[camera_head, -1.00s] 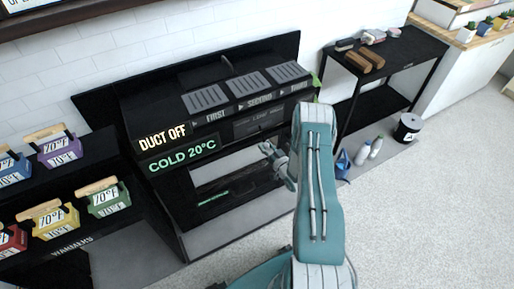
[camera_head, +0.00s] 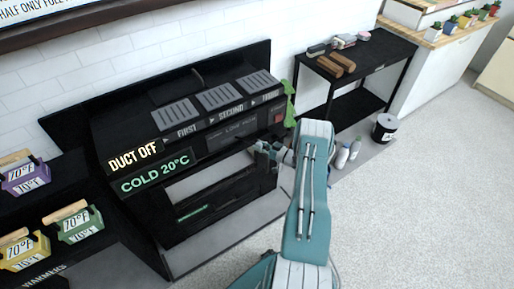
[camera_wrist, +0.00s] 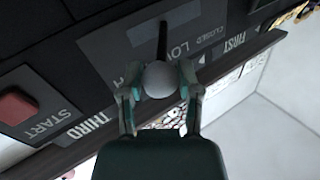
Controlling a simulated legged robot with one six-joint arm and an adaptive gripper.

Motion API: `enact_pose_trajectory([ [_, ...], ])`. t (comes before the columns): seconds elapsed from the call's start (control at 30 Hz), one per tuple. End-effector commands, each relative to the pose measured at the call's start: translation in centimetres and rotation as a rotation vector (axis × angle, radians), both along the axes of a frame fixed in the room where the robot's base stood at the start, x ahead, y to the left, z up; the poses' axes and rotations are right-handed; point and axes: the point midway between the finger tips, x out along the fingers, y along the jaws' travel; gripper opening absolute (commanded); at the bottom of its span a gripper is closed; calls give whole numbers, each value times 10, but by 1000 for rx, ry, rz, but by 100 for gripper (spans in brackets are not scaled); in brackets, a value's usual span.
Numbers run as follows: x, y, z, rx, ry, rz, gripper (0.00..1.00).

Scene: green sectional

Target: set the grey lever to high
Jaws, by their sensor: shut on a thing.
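The grey lever shows in the wrist view as a round grey knob (camera_wrist: 160,79) on a thin dark stem. The stem runs up to a slot in a dark panel (camera_wrist: 108,42). My gripper (camera_wrist: 159,86) is shut on the knob, one finger on each side. The labels "LOW" and "CLOSED" lie to the right of the stem; I cannot read a "HIGH" label beside it. In the head view my gripper (camera_head: 264,149) is at the front of the black oven (camera_head: 180,236), just under its label panel; there the lever is too small or hidden to make out.
A red START button (camera_wrist: 17,107) is at the left in the wrist view. The oven display (camera_head: 154,172) reads "DUCT OFF" and "COLD 20°C". Coloured boxes marked 70°F, one of them green (camera_head: 80,225), stand at left. A black side table (camera_head: 384,52) stands at right.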

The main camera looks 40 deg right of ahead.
Motion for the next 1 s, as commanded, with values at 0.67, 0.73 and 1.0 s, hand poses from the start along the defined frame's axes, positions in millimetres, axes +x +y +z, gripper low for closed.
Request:
enact_pose_trajectory([
  [0.67,2,-3,0,-3,0,-9,0],
  [0.73,2,-3,1,-3,0,-9,0],
  [1.0,2,-2,0,-2,-1,-6,78],
])
